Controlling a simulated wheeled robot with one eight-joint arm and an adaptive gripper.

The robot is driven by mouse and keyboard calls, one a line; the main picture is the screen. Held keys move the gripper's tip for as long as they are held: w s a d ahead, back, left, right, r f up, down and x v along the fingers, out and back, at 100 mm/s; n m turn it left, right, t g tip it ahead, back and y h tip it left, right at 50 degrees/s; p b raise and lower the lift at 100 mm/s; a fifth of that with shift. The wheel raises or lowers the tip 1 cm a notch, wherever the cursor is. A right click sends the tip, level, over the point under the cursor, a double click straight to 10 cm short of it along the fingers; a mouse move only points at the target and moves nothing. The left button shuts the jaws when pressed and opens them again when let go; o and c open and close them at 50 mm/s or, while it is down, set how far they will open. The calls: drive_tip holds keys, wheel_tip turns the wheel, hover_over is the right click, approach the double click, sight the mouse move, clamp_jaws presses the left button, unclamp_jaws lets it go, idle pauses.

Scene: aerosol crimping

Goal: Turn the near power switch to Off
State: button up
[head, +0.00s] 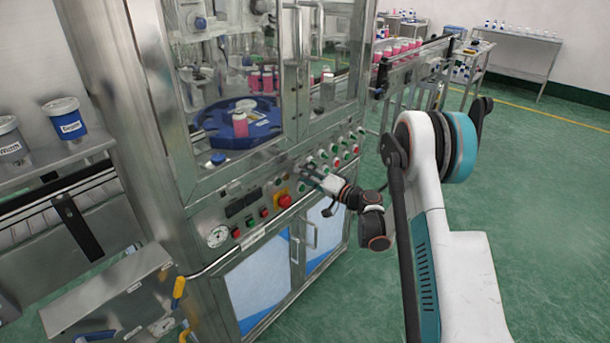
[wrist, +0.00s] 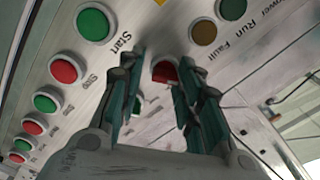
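The control panel (head: 300,175) runs along the front of the steel machine and carries several buttons. My gripper (head: 308,177) is in front of it, to the right of a red knob on a yellow base (head: 283,200). In the wrist view, the two fingers of my gripper (wrist: 163,62) are apart. A red control (wrist: 165,71) shows between the fingertips; I cannot tell whether it is the power switch or whether a finger touches it. A green control (wrist: 137,105) is partly hidden by the left finger. No switch position can be read.
A green button (wrist: 92,24) labelled Start and a red button (wrist: 65,70) are left of the fingers. A brown lamp (wrist: 204,32) sits near Run and Fault labels. A pressure gauge (head: 217,236) is at the panel's near end. Cabinet doors (head: 258,285) lie below; green floor is clear rightward.

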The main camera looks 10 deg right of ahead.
drive_tip(key=v, duration=1.2)
drive_tip(key=shift+r, duration=0.15)
